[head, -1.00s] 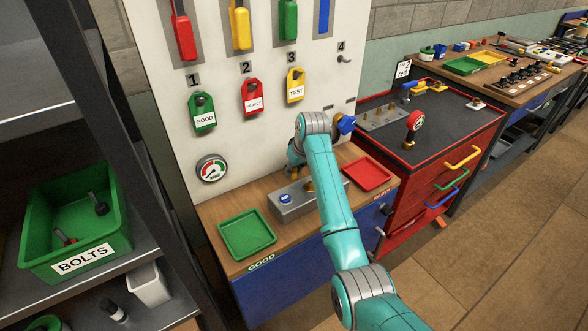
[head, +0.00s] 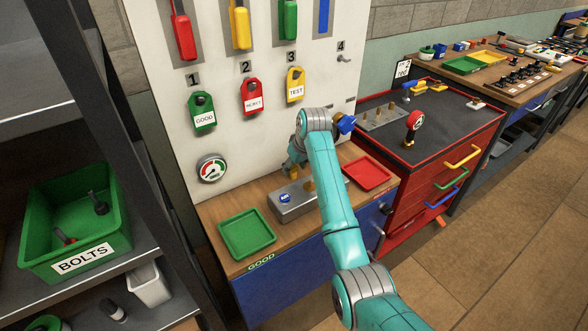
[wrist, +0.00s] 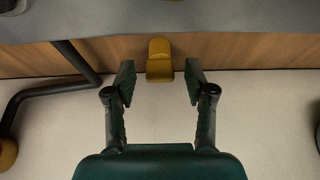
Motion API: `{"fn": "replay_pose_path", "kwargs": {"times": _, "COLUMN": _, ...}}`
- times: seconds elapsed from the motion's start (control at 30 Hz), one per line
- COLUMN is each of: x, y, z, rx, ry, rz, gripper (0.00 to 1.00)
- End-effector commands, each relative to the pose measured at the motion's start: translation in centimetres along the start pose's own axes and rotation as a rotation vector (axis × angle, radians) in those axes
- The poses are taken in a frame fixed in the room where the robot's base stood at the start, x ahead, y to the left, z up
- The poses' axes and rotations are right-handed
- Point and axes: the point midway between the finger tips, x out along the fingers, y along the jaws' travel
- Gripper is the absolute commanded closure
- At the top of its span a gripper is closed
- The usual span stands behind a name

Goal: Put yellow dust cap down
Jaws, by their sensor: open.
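The yellow dust cap (wrist: 159,62) shows in the wrist view, ahead of and partly between the two fingertips. My gripper (wrist: 160,76) is open, with a visible gap between each finger and the cap. In the head view a small yellow-brown piece (head: 309,186) shows at the grey metal block (head: 284,209) on the wooden bench, beside my arm. I cannot tell for sure whether it is the same cap. My arm hides part of the block and most of my gripper there.
A green tray (head: 247,252) lies left of the block and a red tray (head: 369,186) right of it. A white panel with a gauge (head: 212,168) and hanging tags stands behind. A red tool cabinet (head: 450,128) stands to the right. A dark pipe (wrist: 45,90) shows in the wrist view.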

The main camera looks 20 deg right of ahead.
Motion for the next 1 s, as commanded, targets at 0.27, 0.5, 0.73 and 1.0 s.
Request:
{"fn": "replay_pose_path", "kwargs": {"times": 0.27, "x": -5.6, "y": 0.0, "z": -0.1, "rx": 0.0, "ry": 0.004, "rz": 0.001, "gripper": 0.46}}
{"fn": "replay_pose_path", "kwargs": {"times": 0.5, "x": -9.4, "y": 0.0, "z": -0.1, "rx": 0.0, "ry": 0.002, "rz": 0.001, "gripper": 0.46}}
{"fn": "replay_pose_path", "kwargs": {"times": 0.73, "x": -10.6, "y": 0.0, "z": 0.0, "rx": 0.0, "ry": 0.0, "rz": 0.0, "gripper": 0.46}}
{"fn": "replay_pose_path", "kwargs": {"times": 1.0, "x": -10.7, "y": 0.0, "z": 0.0, "rx": 0.0, "ry": 0.0, "rz": 0.0, "gripper": 0.46}}
